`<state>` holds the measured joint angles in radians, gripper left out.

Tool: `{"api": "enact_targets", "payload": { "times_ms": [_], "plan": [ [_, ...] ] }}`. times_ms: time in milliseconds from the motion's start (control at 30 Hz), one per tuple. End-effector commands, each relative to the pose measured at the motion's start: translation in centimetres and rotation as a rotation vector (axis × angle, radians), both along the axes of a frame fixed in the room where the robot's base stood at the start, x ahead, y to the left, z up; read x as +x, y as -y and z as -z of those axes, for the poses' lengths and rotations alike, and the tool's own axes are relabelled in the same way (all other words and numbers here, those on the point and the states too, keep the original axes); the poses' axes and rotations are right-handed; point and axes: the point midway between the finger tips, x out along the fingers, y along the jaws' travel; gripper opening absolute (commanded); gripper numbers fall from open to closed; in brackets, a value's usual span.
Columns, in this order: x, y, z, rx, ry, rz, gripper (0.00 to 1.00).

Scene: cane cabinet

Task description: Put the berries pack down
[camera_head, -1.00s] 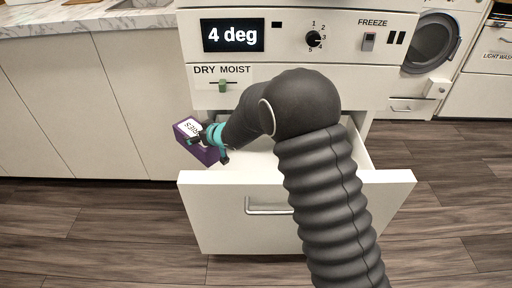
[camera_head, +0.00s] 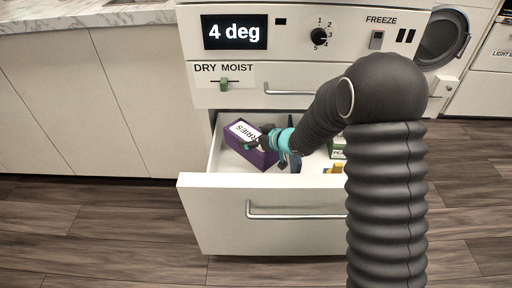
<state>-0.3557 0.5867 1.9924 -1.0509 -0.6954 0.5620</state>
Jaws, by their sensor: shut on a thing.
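The berries pack (camera_head: 250,148) is a purple box with a white label reading "...RIES". It shows at the left side of the open lower drawer (camera_head: 225,209), tilted. My gripper (camera_head: 262,143), dark with a teal band, is shut on the pack from its right side. The pack appears within the drawer's walls. I cannot tell whether its underside touches the drawer floor. My arm hides part of the drawer's right side.
A green box (camera_head: 337,148) and a yellow item (camera_head: 333,170) lie in the drawer to the right, partly hidden. A closed drawer with dry/moist slider (camera_head: 223,84) is above. The counter (camera_head: 60,20) is at the left.

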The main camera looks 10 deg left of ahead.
Motion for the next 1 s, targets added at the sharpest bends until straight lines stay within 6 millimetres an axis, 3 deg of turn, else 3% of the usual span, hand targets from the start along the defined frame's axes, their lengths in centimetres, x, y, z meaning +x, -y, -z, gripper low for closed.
{"api": "enact_targets", "payload": {
  "times_ms": [100, 300, 600, 1000],
  "plan": [
    [0.0, -0.1, 1.6, 0.001, 0.002, 0.0, 0.21],
    [0.1, -0.1, 2.3, 0.002, 0.003, 0.0, 0.21],
    [0.0, -0.2, 5.5, 0.002, 0.003, -0.001, 0.21],
    [0.0, -0.2, 5.6, 0.002, 0.003, -0.001, 0.21]
  ]
}}
